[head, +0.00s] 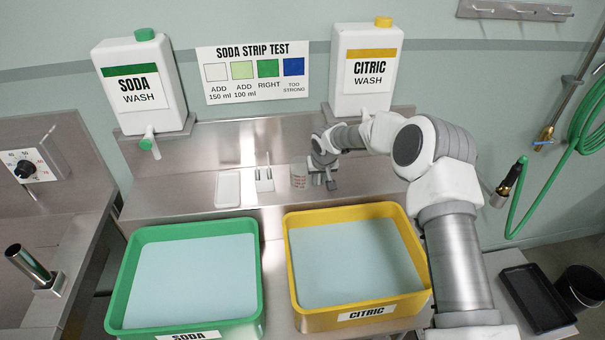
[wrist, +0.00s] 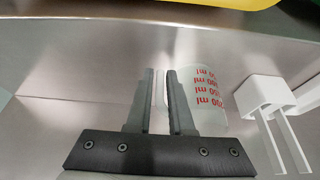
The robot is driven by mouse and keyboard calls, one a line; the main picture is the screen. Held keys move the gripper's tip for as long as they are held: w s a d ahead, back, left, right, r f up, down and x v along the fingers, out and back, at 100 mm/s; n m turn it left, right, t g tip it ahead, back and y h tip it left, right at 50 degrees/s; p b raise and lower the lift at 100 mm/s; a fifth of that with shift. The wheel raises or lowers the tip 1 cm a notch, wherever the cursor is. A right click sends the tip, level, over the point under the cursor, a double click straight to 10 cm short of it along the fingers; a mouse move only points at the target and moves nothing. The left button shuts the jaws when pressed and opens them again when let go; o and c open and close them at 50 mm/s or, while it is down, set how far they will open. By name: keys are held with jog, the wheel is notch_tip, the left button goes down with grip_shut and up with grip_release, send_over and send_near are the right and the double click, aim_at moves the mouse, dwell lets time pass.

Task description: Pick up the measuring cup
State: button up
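The measuring cup (head: 299,176) is small and pale with red markings, and stands on the steel ledge below the soda strip test sign. My gripper (head: 331,184) is just right of it, low over the ledge. In the wrist view the measuring cup (wrist: 211,92) shows red ml marks and is partly hidden by one finger. My gripper (wrist: 161,75) has a narrow gap between its fingers, with a pale strip in it that looks like the cup's handle. I cannot tell whether the fingers press on it.
A white holder (head: 264,180) with strips stands left of the cup, and it shows close by in the wrist view (wrist: 262,95). A white tray (head: 228,190) lies further left. The green soda vat (head: 253,275) and yellow citric vat (head: 290,270) stand in front of the ledge.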

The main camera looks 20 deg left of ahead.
jog(key=shift+w+f, duration=0.1)
jog(key=shift+f, duration=0.2)
grip_shut()
dwell(1.3)
